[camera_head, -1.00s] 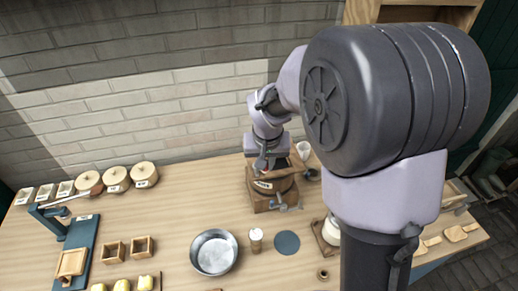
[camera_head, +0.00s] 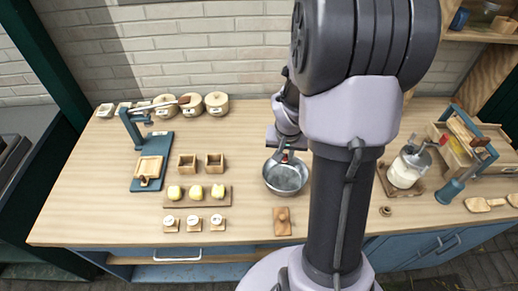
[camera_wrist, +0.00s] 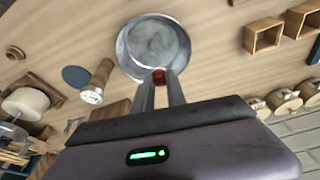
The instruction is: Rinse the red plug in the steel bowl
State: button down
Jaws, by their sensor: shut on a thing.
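The steel bowl (camera_head: 287,183) stands on the wooden bench, left of my arm in the head view. In the wrist view the bowl (camera_wrist: 153,42) is just beyond my fingertips and its inside looks bare or clear. My gripper (camera_wrist: 160,84) is shut on the red plug (camera_wrist: 159,76), which shows as a small red piece between the fingertips. The plug overlaps the near rim of the bowl in the wrist view; its height above the bowl is hard to tell. In the head view my gripper (camera_head: 285,157) is at the bowl's back part.

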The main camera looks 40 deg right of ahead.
jog(key=shift+s+d+f, duration=0.15)
jog(key=shift+d+f, duration=0.3)
notch_tip(320, 180, down, 10)
jog(key=b, duration=0.9)
jog(key=shift+r, duration=0.2)
jog(key=shift+w+a+b, duration=0.2)
jog(key=shift+a+b, duration=0.05)
jog(key=shift+b, duration=0.05)
jog(key=shift+s+d, duration=0.2)
jog(key=shift+d, duration=0.05)
jog(key=shift+w+a, duration=0.15)
jog(key=shift+a, duration=0.05)
jog(key=shift+b, duration=0.3)
